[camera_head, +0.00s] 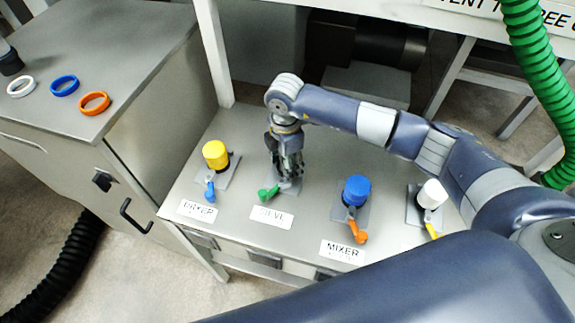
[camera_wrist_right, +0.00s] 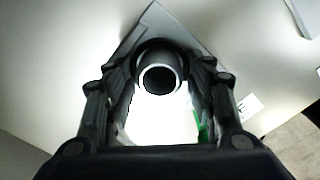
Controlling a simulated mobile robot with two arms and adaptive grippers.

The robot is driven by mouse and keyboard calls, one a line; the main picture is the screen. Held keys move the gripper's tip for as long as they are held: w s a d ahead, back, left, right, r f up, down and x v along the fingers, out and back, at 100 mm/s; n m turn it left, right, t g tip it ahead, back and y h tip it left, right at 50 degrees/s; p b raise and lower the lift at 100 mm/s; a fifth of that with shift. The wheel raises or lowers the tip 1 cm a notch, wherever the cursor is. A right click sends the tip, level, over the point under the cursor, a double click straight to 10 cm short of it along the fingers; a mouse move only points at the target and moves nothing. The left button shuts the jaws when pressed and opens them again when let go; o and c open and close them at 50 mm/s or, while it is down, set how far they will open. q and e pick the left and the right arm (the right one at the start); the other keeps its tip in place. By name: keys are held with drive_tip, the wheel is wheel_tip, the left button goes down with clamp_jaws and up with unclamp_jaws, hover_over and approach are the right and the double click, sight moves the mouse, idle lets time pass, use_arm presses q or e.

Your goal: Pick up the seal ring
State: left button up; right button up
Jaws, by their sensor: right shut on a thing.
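Three seal rings lie in a row on the cabinet top at left: a white ring (camera_head: 12,86), a blue ring (camera_head: 54,88) and an orange ring (camera_head: 84,106). My right gripper (camera_head: 287,180) points down at the SIEVE station, well to the right of them. In the wrist view its fingers (camera_wrist_right: 160,85) are around a dark round fitting (camera_wrist_right: 147,53) with a pale rim. I cannot tell whether that rim is a separate ring. A green handle (camera_head: 268,193) sits beside the fingertips. My left gripper is not in view.
A yellow-capped DRYER valve (camera_head: 215,154) stands left of my right gripper. A blue-capped MIXER valve (camera_head: 357,190) and a white-capped valve (camera_head: 432,193) stand to its right. A white frame post (camera_head: 213,55) rises between cabinet and bench. A green hose (camera_head: 535,65) hangs at right.

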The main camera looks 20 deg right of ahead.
wheel_tip(320, 180, up, 9)
drive_tip(key=shift+r+b, duration=0.1)
drive_tip(key=shift+b, duration=0.85)
drive_tip(key=shift+r, duration=0.4)
